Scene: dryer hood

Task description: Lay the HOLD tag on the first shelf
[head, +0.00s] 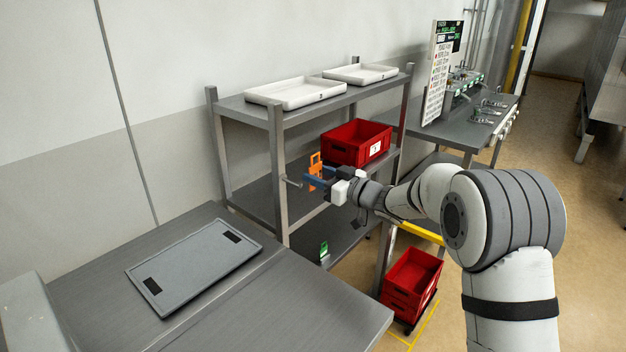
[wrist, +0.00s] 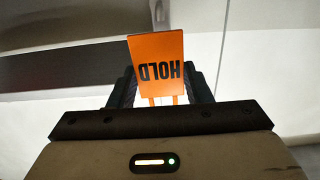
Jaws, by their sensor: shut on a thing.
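The HOLD tag (wrist: 156,55) is an orange plate with black lettering, upside down in the wrist view. It also shows as a small orange shape in the head view (head: 315,164). My gripper (head: 318,180) is shut on the tag and holds it up in front of the grey shelf rack. The rack has a top shelf (head: 240,104), a middle shelf (head: 262,195) and a lower shelf (head: 345,238). My gripper is near the middle shelf's level, by its front edge; I cannot tell whether the tag is over the shelf.
Two white trays (head: 296,91) sit on the top shelf. A red bin (head: 355,142) stands on the middle shelf's right part; its left part looks clear. A small green item (head: 324,250) is on the lower shelf. Red crates (head: 411,282) stand on the floor. A grey table (head: 300,310) is in front.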

